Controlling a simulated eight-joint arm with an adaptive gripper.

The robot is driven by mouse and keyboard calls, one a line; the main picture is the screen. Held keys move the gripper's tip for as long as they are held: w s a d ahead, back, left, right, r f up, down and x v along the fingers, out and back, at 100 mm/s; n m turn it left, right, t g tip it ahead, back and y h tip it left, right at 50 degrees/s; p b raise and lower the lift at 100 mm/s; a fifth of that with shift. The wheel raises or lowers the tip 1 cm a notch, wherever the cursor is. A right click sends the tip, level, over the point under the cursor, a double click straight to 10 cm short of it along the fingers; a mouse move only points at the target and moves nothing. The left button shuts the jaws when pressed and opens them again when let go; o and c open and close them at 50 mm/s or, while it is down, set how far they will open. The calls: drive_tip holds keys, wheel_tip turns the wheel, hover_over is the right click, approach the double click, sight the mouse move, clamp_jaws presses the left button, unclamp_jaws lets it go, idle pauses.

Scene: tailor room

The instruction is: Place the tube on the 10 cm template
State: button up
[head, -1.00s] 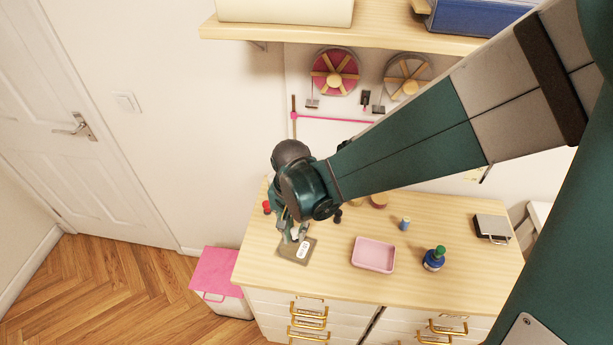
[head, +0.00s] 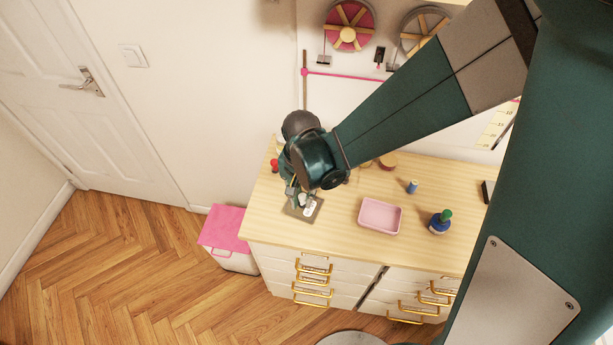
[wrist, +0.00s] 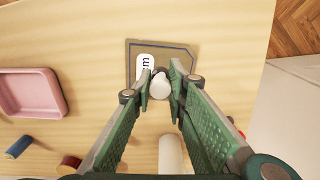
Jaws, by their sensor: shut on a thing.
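The template is a flat grey-brown square (head: 293,212) with a white label, lying near the left end of the wooden table. In the wrist view the template (wrist: 172,49) shows a dark line near its edge, and "cm" is readable on the label; the number is hidden. My gripper (wrist: 161,82) is shut on a white, rounded thing, taken to be the tube (wrist: 160,89), which appears over the template beside the label. Whether it touches the template cannot be told. In the head view my gripper (head: 302,203) is over the template and hides much of it.
A white cylinder (wrist: 171,155) is near my gripper in the wrist view. A pink-lidded bin (head: 226,229) stands left of the table.

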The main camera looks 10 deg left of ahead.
sight(303, 196)
drive_tip(key=shift+f, duration=0.3)
drive_tip(key=o, duration=0.9)
drive_tip(key=shift+c, duration=0.2)
drive_tip(key=shift+r, duration=0.1)
drive_tip(key=shift+r, duration=0.2)
wheel_tip(303, 196, up, 12)
drive_tip(key=p, duration=0.1)
idle(1.0)
